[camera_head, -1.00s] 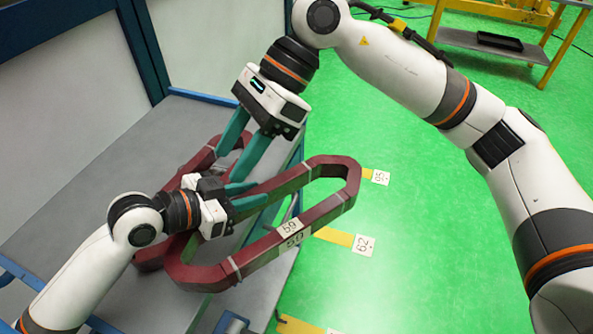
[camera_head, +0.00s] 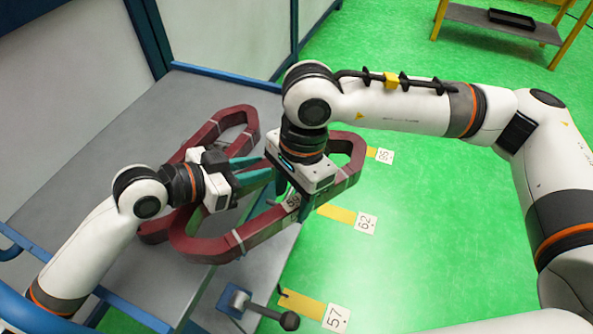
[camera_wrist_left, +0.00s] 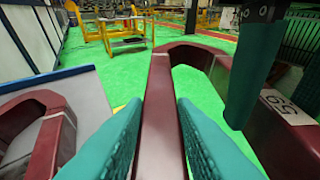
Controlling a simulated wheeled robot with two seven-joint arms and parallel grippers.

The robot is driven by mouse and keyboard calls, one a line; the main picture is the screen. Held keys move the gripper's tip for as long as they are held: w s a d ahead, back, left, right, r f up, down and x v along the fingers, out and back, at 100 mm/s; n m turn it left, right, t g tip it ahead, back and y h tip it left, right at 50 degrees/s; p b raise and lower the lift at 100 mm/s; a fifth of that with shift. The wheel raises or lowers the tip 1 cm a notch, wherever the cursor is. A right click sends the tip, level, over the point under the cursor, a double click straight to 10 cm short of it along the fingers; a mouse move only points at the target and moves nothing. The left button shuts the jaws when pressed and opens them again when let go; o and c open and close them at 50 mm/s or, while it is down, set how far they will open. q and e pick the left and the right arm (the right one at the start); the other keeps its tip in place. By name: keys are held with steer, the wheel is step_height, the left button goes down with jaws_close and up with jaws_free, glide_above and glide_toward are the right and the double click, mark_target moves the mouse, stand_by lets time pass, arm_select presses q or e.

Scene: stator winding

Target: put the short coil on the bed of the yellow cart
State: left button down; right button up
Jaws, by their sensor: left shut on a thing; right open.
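A dark red loop-shaped coil tagged 59 (camera_head: 262,229) is held tilted over the table's right edge. My left gripper (camera_head: 262,170) is shut on its far long side; in the left wrist view, the teal fingers (camera_wrist_left: 158,125) flank that bar. My right gripper (camera_head: 288,197) is open at the coil's near long side, by the tag, and hides part of it; one of its fingers shows in the left wrist view (camera_wrist_left: 254,70). A second red coil (camera_head: 240,117) lies on the table behind. I cannot tell which is shorter. A yellow-framed cart (camera_wrist_left: 118,42) stands far off.
The grey table (camera_head: 95,165) has blue edging, with a wall of panels behind. A grey shelf on yellow legs (camera_head: 490,34) holds a black tray (camera_head: 512,19). A dark-knobbed lever (camera_head: 288,320) juts out at the front. Green floor at right is open, with numbered markers (camera_head: 366,223).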

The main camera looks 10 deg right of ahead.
arm_select(q)
steer(key=shift+r, duration=0.15)
arm_select(e)
steer(key=shift+s+a+f, duration=0.1)
steer(key=shift+f, duration=0.75)
arm_select(q)
steer(key=shift+s+d, duration=0.1)
arm_select(e)
jaws_close()
arm_select(q)
steer(key=c, duration=1.3)
jaws_free()
arm_select(e)
steer(key=shift+a+r, duration=0.1)
steer(key=shift+r, duration=0.05)
arm_select(q)
steer(key=shift+o, duration=1)
